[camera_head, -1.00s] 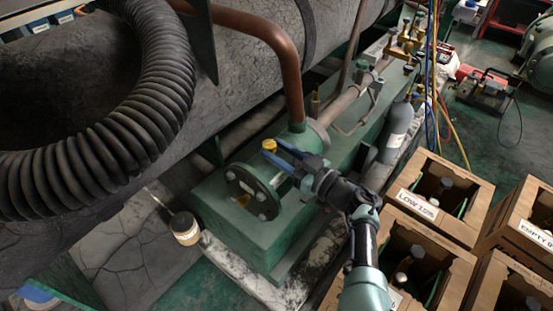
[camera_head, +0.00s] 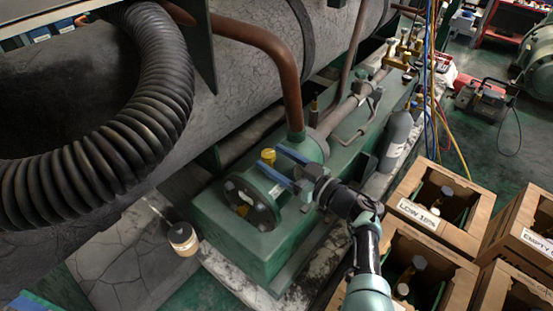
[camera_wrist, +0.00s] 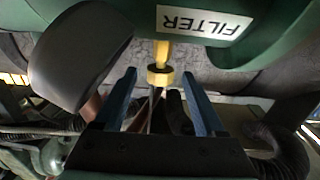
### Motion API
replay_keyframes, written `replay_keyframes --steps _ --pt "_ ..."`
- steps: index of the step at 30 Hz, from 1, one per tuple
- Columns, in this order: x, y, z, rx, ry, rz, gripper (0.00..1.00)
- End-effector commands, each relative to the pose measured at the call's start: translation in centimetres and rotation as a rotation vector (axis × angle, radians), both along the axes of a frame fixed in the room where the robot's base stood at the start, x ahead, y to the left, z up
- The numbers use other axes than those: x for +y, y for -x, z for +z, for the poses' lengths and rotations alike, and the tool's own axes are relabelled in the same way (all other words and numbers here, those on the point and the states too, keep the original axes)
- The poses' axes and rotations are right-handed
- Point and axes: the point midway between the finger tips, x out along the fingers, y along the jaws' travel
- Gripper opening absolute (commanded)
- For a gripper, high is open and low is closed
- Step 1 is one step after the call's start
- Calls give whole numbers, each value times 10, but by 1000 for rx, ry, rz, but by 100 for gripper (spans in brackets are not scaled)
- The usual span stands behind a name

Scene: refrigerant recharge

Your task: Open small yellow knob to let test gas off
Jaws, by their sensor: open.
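The small yellow knob (camera_head: 268,156) sits on top of the green flanged housing (camera_head: 262,196) in the head view. My gripper (camera_head: 272,164) is open, its two blue fingers pointing left toward the knob. In the wrist view the yellow knob (camera_wrist: 160,77) shows between the two blue fingers (camera_wrist: 160,88), near the level of their tips, with a gap on each side. I cannot tell whether the knob is fully within finger depth.
A green surface with a FILTER label (camera_wrist: 205,22) and a dark rounded part (camera_wrist: 82,50) lie close in the wrist view. A copper pipe (camera_head: 285,60) rises behind the housing. Cardboard boxes (camera_head: 425,213) stand at right; a small jar (camera_head: 183,238) sits at left.

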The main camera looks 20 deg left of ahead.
Motion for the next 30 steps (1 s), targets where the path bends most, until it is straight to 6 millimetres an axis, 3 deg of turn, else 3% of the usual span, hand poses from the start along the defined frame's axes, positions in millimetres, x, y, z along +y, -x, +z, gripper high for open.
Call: replay_keyframes --steps 5,21,30 --pt "-9 3 1 0 0 -1 72" --pt "-106 42 1 -1 1 -2 72" --pt "-121 48 0 0 0 1 72"
